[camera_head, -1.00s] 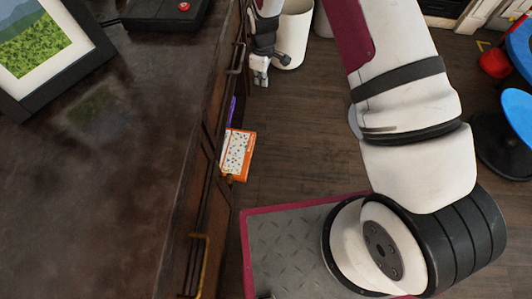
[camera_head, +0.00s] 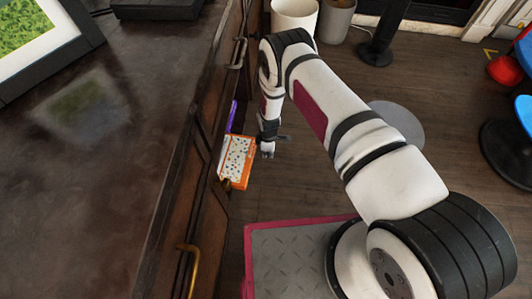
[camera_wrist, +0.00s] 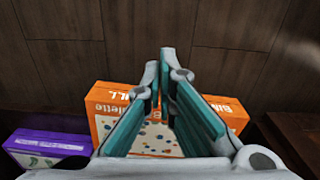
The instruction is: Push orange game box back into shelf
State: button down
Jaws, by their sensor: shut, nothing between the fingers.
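The orange game box (camera_head: 237,158) sticks out from the open front of the dark wooden cabinet, with its white dotted top showing. It also shows in the wrist view (camera_wrist: 108,100), behind my fingers, with upside-down lettering. My gripper (camera_head: 267,153) is shut and empty, pointing down just right of the box's outer side. In the wrist view my gripper's fingers (camera_wrist: 161,62) meet at their tips in front of the box and hide its middle. I cannot tell whether they touch it. The shelf inside is hidden by the countertop.
A purple box (camera_wrist: 45,145) is beside the orange one. The dark countertop (camera_head: 100,190) fills the left, with a picture frame (camera_head: 45,60) on it. White and grey bins (camera_head: 294,18) stand at the back. The wooden floor (camera_head: 310,185) right of the gripper is clear.

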jog(key=a+f+b, duration=0.3)
jog(key=a+f, duration=0.1)
jog(key=f, duration=0.2)
jog(key=shift+w+f+b, duration=0.25)
jog(key=shift+f+b, duration=0.05)
jog(key=shift+f, duration=0.1)
